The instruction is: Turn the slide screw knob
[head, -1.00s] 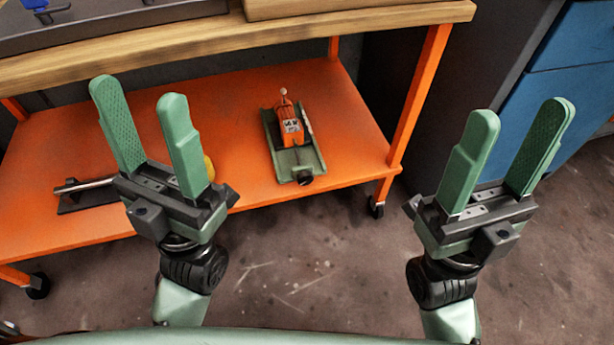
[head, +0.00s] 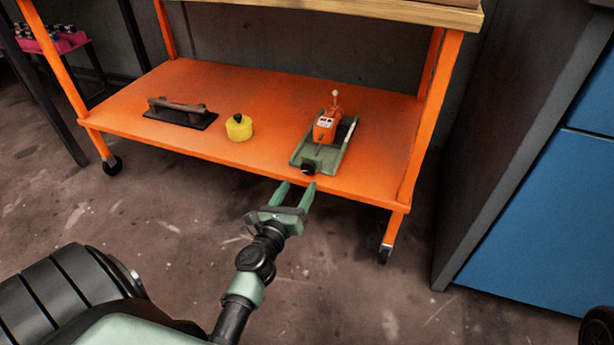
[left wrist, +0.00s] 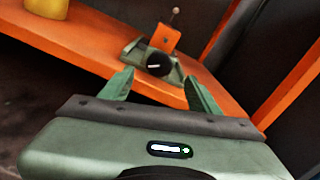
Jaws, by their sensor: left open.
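The slide screw device has a green base (head: 324,157) with an orange block (head: 326,126) and a small lever on top. It sits on the orange lower shelf near its right end. Its black knob (head: 308,168) is at the near end, by the shelf's front edge. The knob also shows in the left wrist view (left wrist: 159,64). My left gripper (head: 297,186) is open and empty, just in front of the knob and apart from it. In the left wrist view its fingers (left wrist: 158,85) are spread with the knob beyond the gap. My right gripper is not in view.
A yellow container (head: 239,128) and a dark plate with a handle (head: 180,113) stand further left on the orange shelf (head: 265,95). An orange leg (head: 428,125) stands right of the device. A blue cabinet (head: 535,210) is at the right. The floor before the shelf is clear.

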